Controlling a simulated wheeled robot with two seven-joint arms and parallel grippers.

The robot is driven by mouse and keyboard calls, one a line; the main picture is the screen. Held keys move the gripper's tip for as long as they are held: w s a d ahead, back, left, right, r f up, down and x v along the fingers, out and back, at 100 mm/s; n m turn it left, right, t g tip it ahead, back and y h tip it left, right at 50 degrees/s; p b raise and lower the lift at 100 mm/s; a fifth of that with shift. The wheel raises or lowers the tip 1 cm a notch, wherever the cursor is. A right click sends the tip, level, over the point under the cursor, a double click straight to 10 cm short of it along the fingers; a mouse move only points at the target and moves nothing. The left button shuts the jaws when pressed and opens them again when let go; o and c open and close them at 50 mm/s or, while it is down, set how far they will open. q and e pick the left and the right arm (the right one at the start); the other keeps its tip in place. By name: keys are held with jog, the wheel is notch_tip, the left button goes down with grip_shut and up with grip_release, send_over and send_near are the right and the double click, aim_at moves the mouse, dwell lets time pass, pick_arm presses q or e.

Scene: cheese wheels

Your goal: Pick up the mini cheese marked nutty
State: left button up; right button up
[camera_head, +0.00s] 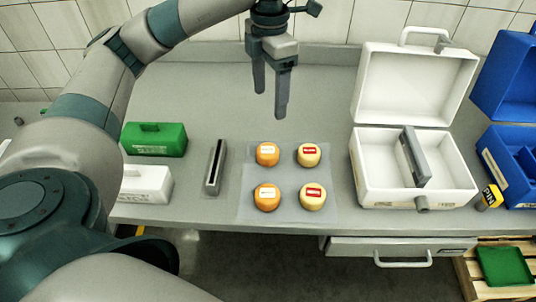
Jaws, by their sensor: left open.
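Several mini cheeses stand in two rows on a pale mat (288,207) on the grey table. On the left are an orange back cheese (259,160) and an orange front cheese (262,205), both with white labels. On the right are a pale yellow back cheese (309,161) and a pale yellow front cheese (313,204), both with red labels. The label words are too small to read, so I cannot tell which is marked nutty. My left gripper (269,104) is open and empty, pointing down above the table behind the cheeses. My right gripper is not in view.
An open white case (365,185) with a grey divider stands right of the mat, and a blue case (494,150) beyond it. A slotted grey block (212,178), a green box (172,140) and a white box (150,185) stand left.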

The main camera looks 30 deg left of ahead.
pick_arm(q)
jog(key=shift+s+d+r, duration=0.1)
jog(key=shift+s+r, duration=0.05)
jog(key=p, duration=0.2)
send_over(269, 148)
notch_tip(269, 148, down, 11)
jog(key=shift+r, duration=0.1)
jog(key=shift+f, duration=0.75)
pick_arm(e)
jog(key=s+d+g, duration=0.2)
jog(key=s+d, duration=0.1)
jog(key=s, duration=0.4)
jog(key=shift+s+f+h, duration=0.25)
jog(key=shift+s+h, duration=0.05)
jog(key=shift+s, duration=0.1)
pick_arm(q)
jog(key=shift+f, duration=0.1)
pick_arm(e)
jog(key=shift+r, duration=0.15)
